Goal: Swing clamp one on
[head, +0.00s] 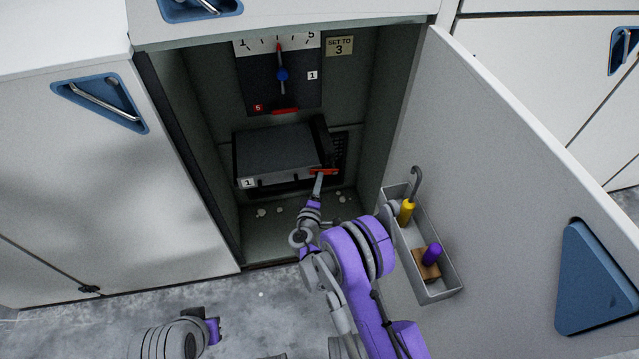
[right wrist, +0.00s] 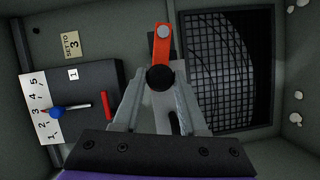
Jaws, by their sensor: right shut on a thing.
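A red clamp lever (head: 323,171) sits at the right front of a dark box (head: 280,150) inside the open cabinet. The box bears a small label with a 1. In the right wrist view the red lever (right wrist: 163,55) has a grey pivot at its far end and a black knob (right wrist: 160,78) at its near end. My right gripper (head: 318,184) is shut on the lever's knob end, with a finger on each side in the wrist view (right wrist: 160,100). My left gripper (head: 212,330) is low at the left, outside the cabinet; its jaws are not clear.
Above the box, a dial panel (head: 260,85) has a blue-knobbed pointer (head: 282,74) near 3 and a red bar (head: 285,111). A "SET TO 3" label (head: 339,46) is beside it. The open door (head: 500,180) stands right, with a tool bin (head: 441,292). White crumbs lie on the cabinet floor.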

